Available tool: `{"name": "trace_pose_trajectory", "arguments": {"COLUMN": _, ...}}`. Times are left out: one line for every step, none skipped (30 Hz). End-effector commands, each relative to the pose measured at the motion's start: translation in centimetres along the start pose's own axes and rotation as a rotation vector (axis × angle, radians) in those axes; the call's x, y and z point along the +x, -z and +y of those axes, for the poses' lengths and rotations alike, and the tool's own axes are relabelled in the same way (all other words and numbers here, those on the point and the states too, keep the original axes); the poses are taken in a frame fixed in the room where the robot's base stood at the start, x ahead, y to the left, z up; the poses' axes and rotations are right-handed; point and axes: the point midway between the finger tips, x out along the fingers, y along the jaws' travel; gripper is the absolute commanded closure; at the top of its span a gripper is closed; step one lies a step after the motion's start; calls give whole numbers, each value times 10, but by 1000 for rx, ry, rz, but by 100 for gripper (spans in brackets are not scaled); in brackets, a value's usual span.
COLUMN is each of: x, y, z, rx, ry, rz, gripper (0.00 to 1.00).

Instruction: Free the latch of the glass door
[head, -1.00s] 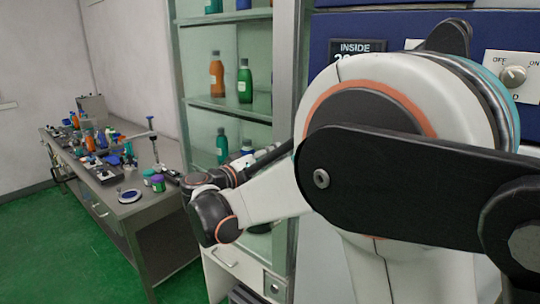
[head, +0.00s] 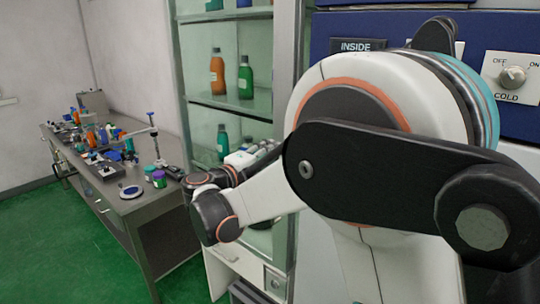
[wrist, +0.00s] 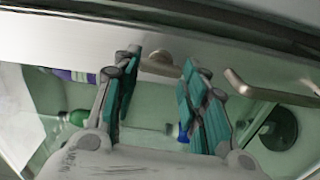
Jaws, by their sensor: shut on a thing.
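The glass door (head: 232,120) of the tall cabinet stands in front of shelves with bottles in the head view. In the wrist view, the latch (wrist: 160,63), a small metal knob on the pale door frame, sits between the tips of my gripper (wrist: 158,75). A bent metal handle (wrist: 240,88) is to the right of the fingers. In the head view my arm hides the latch and the fingertips.
A grey bench (head: 150,205) with bottles and small instruments stands to the left. A blue panel with a knob (head: 512,76) is at the right. Green floor (head: 55,240) is open at the lower left. Bottles show behind the glass.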

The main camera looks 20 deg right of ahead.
Motion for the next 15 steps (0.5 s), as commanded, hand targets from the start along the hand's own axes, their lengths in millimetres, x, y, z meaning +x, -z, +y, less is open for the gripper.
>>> {"name": "trace_pose_trajectory", "arguments": {"x": 0, "y": 0, "z": 0, "rx": -17, "ry": 1, "rz": 1, "gripper": 84}}
{"name": "trace_pose_trajectory", "arguments": {"x": 0, "y": 0, "z": 0, "rx": -26, "ry": 1, "rz": 1, "gripper": 84}}
{"name": "trace_pose_trajectory", "arguments": {"x": 0, "y": 0, "z": 0, "rx": -38, "ry": 1, "rz": 1, "gripper": 84}}
{"name": "trace_pose_trajectory", "arguments": {"x": 0, "y": 0, "z": 0, "rx": -45, "ry": 1, "rz": 1, "gripper": 84}}
{"name": "trace_pose_trajectory", "arguments": {"x": 0, "y": 0, "z": 0, "rx": -50, "ry": 1, "rz": 1, "gripper": 84}}
{"name": "trace_pose_trajectory", "arguments": {"x": 0, "y": 0, "z": 0, "rx": -57, "ry": 1, "rz": 1, "gripper": 84}}
{"name": "trace_pose_trajectory", "arguments": {"x": 0, "y": 0, "z": 0, "rx": -62, "ry": 1, "rz": 1, "gripper": 84}}
{"name": "trace_pose_trajectory", "arguments": {"x": 0, "y": 0, "z": -1, "rx": -66, "ry": 1, "rz": 1, "gripper": 84}}
{"name": "trace_pose_trajectory", "arguments": {"x": 0, "y": 0, "z": -1, "rx": -70, "ry": 1, "rz": 1, "gripper": 84}}
{"name": "trace_pose_trajectory", "arguments": {"x": 0, "y": 0, "z": -1, "rx": -71, "ry": 1, "rz": 1, "gripper": 84}}
{"name": "trace_pose_trajectory", "arguments": {"x": 0, "y": 0, "z": -1, "rx": -73, "ry": 1, "rz": 1, "gripper": 84}}
{"name": "trace_pose_trajectory", "arguments": {"x": 0, "y": 0, "z": -1, "rx": -74, "ry": 1, "rz": 1, "gripper": 84}}
{"name": "trace_pose_trajectory", "arguments": {"x": 0, "y": 0, "z": -1, "rx": -74, "ry": 1, "rz": 1, "gripper": 84}}
{"name": "trace_pose_trajectory", "arguments": {"x": 0, "y": 0, "z": -1, "rx": -75, "ry": 1, "rz": 1, "gripper": 84}}
{"name": "trace_pose_trajectory", "arguments": {"x": 0, "y": 0, "z": -1, "rx": -75, "ry": 1, "rz": 1, "gripper": 84}}
